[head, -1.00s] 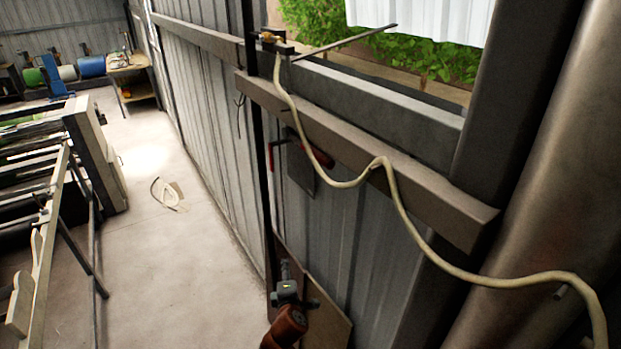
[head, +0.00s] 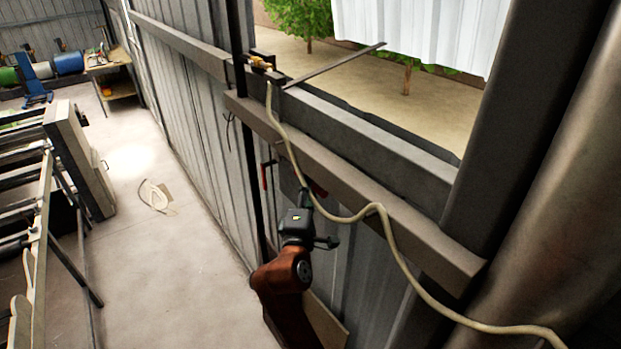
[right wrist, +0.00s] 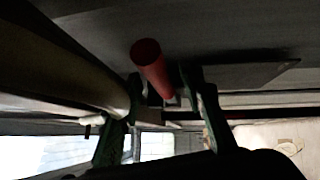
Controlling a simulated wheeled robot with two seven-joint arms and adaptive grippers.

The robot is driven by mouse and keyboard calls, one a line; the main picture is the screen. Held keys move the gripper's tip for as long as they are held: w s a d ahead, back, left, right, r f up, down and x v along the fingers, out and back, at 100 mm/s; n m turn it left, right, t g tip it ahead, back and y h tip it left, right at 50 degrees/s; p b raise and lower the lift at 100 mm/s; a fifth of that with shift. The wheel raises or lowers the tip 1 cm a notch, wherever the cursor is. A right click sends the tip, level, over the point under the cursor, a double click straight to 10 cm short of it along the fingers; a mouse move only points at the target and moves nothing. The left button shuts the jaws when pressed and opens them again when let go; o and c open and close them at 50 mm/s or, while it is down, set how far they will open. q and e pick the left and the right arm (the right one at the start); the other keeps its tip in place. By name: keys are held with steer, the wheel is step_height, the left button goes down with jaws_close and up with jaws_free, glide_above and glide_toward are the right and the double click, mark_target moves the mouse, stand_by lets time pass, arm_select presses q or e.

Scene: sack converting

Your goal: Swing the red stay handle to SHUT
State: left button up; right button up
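The red stay handle (head: 319,188) shows as a small red piece just below the long wall rail, partly hidden by my right gripper. In the right wrist view it is a red rod (right wrist: 150,62) with its round end towards the camera. My right gripper (head: 304,198) is raised close to the handle in the head view. In the right wrist view its two dark fingers (right wrist: 163,88) stand apart, one on each side of the rod's line; I cannot tell whether they touch it. A SHUT mark is not readable. My left gripper is not in view.
A pale hose (head: 375,209) hangs across the rail (head: 345,185), close to my right gripper. A dark post (head: 247,130) and a thin red bar (head: 265,178) stand left of it. A large pipe (head: 545,190) is at the right.

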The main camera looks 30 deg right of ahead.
steer(key=shift+x, duration=0.95)
steer(key=shift+c, duration=0.3)
jaws_close()
